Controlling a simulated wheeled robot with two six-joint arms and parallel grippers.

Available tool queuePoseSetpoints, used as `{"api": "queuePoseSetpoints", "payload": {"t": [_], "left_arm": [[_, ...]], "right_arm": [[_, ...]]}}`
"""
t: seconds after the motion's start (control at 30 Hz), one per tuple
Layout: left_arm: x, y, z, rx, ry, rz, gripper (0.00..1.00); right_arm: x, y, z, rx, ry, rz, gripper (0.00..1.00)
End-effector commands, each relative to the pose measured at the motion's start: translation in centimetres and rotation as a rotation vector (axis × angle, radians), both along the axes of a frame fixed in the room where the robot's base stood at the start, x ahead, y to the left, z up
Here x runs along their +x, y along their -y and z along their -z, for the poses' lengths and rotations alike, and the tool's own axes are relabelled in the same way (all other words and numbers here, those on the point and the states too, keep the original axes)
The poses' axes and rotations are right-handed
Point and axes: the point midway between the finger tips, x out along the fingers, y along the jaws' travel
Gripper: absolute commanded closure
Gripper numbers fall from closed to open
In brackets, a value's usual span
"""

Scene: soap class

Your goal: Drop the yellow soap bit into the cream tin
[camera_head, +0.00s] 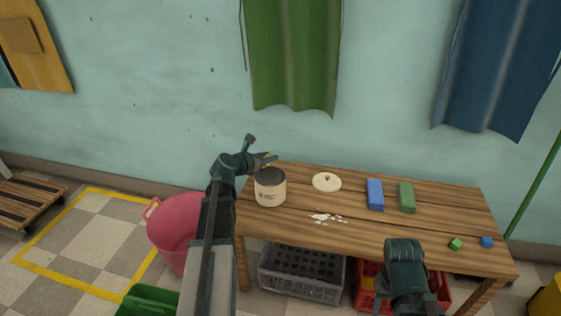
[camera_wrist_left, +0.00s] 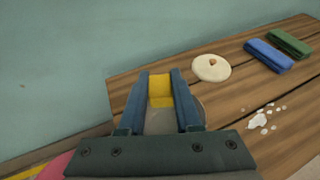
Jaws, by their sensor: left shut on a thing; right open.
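The cream tin (camera_head: 270,190) stands open and upright at the left end of the wooden table. My left gripper (camera_head: 266,158) is at the tin's upper rim level or above it, on the far side in the head view. In the left wrist view, the left gripper (camera_wrist_left: 160,95) is shut on the yellow soap bit (camera_wrist_left: 160,91), held between its fingertips. The tin is mostly hidden behind the gripper there. My right gripper (camera_head: 408,300) is over the table's front edge, pointing down; its fingertips are hardly visible.
A round cream lid (camera_head: 327,182) with a knob lies right of the tin. Small green (camera_head: 456,243) and blue (camera_head: 487,242) bits are at the right. White flakes (camera_head: 327,217) lie mid-table. A pink tub (camera_head: 172,235) stands left.

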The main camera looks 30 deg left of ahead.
Motion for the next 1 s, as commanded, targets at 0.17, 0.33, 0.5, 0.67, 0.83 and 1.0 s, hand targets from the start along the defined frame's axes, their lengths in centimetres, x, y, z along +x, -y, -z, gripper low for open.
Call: {"api": "queuePoseSetpoints", "payload": {"t": [0.17,0.33,0.5,0.67,0.83,1.0], "left_arm": [[0.0,-0.6,-0.1,0.000,0.000,-0.010,1.00],[0.0,-0.6,0.1,0.000,0.000,-0.010,1.00],[0.0,-0.6,1.2,0.001,0.000,-0.009,1.00],[0.0,-0.6,2.9,0.001,0.000,-0.009,1.00],[0.0,-0.6,4.9,0.001,0.000,-0.009,1.00],[0.0,-0.6,6.0,0.000,0.000,-0.009,1.00]], "right_arm": [[0.0,0.0,-0.2,0.000,0.000,0.000,0.50],[0.0,0.0,0.1,0.000,0.000,0.000,0.50],[0.0,0.0,1.2,0.001,0.000,-0.002,0.50],[0.0,-0.1,2.9,0.004,0.000,-0.004,0.50],[0.0,-0.1,4.9,0.004,0.001,-0.001,0.50],[0.0,-0.1,6.0,0.003,0.001,0.003,0.50]]}}
